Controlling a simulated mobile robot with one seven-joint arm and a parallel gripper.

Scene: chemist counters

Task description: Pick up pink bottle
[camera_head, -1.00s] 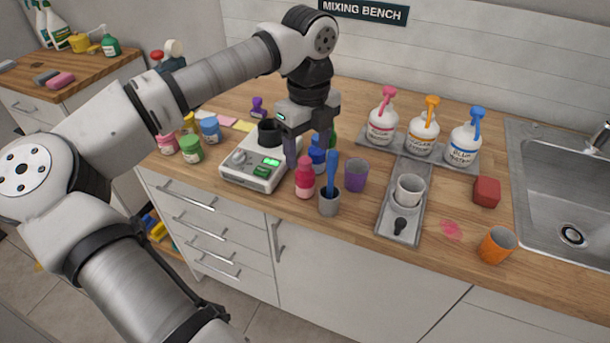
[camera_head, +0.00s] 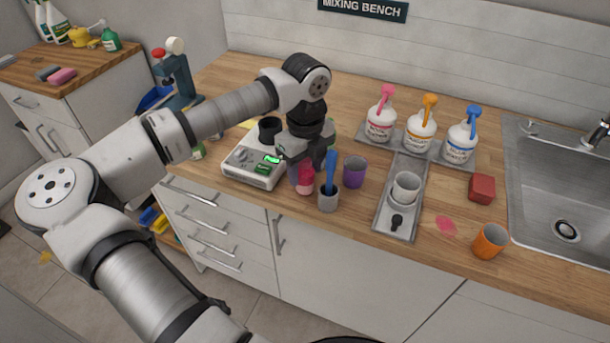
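The small pink bottle (camera_head: 305,184) stands upright on the wooden counter, just left of the grey cup with blue handles in it. My gripper (camera_head: 306,171) points down over the pink bottle, with its fingers apart around the bottle's upper part. The left finger covers part of the bottle's left side, and its top is hidden by the gripper. I cannot tell if either finger touches it.
The grey cup (camera_head: 328,199) and a purple cup (camera_head: 355,172) stand close on the right. A white scale (camera_head: 250,168) is close on the left. Pump bottles (camera_head: 420,131) stand on a tray behind. An orange cup (camera_head: 490,241) is near the front edge.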

